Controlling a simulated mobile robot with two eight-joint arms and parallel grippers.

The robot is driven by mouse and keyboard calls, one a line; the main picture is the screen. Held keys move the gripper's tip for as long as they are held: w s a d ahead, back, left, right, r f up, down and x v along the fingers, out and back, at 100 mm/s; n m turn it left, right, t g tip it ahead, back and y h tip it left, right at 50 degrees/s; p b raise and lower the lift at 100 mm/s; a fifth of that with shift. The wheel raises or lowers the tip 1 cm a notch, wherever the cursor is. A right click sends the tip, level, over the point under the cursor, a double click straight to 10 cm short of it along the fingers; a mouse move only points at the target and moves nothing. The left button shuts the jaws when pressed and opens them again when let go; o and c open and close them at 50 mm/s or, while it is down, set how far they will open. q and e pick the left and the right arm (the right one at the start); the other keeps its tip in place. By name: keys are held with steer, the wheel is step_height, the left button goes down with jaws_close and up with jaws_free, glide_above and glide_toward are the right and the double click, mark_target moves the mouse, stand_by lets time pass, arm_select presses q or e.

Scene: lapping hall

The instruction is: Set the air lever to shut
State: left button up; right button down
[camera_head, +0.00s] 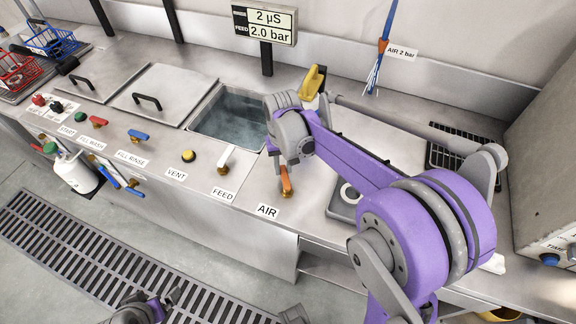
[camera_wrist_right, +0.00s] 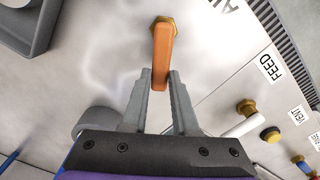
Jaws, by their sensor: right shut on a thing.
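The air lever (camera_head: 286,183) is an orange handle on a brass base, behind the AIR label (camera_head: 267,211) on the bench front. In the head view its handle points from the base toward the back of the bench. My right gripper (camera_head: 280,166) reaches down over it, and its arm hides part of the gripper. In the right wrist view the orange lever (camera_wrist_right: 162,50) lies between the fingertips of the right gripper (camera_wrist_right: 161,78), which is shut on its free end. My left gripper (camera_head: 152,307) is low at the bottom edge, partly cut off; its jaws are unclear.
The white FEED lever (camera_head: 227,157) stands left of the air lever, then the yellow VENT knob (camera_head: 188,156) and blue FILL RINSE lever (camera_head: 138,136). An open water tank (camera_head: 228,118) lies behind. A display (camera_head: 265,22) reads 2.0 bar; a wall tag (camera_head: 401,52) reads AIR 2 bar.

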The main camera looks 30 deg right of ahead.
steer(key=n, duration=0.2)
steer(key=a+n, duration=0.2)
steer(key=n, duration=0.1)
steer(key=shift+a+n, duration=0.25)
steer(key=shift+n, duration=0.05)
steer(key=n, duration=0.1)
steer(key=a+n, duration=0.1)
steer(key=n, duration=0.1)
steer(key=shift+s+a, duration=0.1)
steer(key=shift+s, duration=0.1)
steer(key=shift+s+a+n, duration=0.15)
steer(key=shift+a+n, duration=0.05)
steer(key=shift+n, duration=0.4)
steer(key=shift+s+a+n, duration=0.1)
steer(key=shift+a+n, duration=0.1)
steer(key=shift+n, duration=0.4)
steer(key=c, duration=0.7)
jaws_free()
steer(key=shift+s, duration=0.1)
step_height(320, 180, up, 11)
steer(key=shift+f+p, duration=0.1)
steer(key=shift+p, duration=0.3)
